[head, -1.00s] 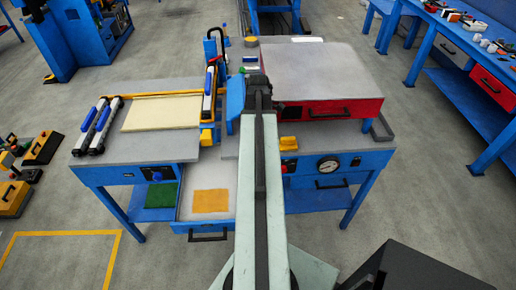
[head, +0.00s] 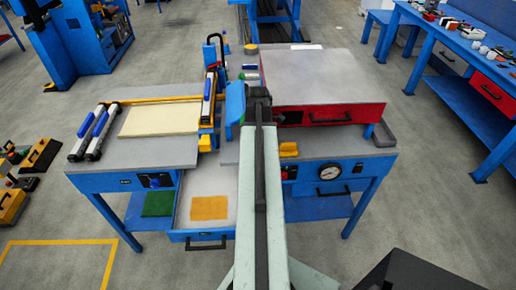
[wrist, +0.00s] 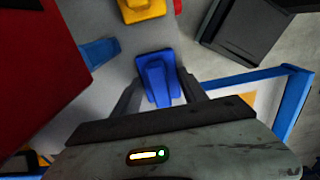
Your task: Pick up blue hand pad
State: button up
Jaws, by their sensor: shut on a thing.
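The blue hand pad (wrist: 157,78) shows in the wrist view, with a raised grip block on a wider base. My gripper (wrist: 160,76) has one dark finger on each side of it and is shut on it. Grey surface shows around the pad; I cannot tell whether the pad touches it. In the head view my gripper (head: 257,88) is at the left front corner of the red cabinet. My own arm hides what is between its fingers there.
A yellow pad (wrist: 142,9) lies beyond the blue one. The red cabinet (head: 328,114) stands close on the right in the head view, and an upright blue part (head: 235,102) is close on the left. An open drawer (head: 208,180) holds an orange cloth (head: 209,208).

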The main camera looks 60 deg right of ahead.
notch_tip(320, 180, up, 28)
jog(key=p, duration=2.7)
jog(key=shift+p, duration=0.4)
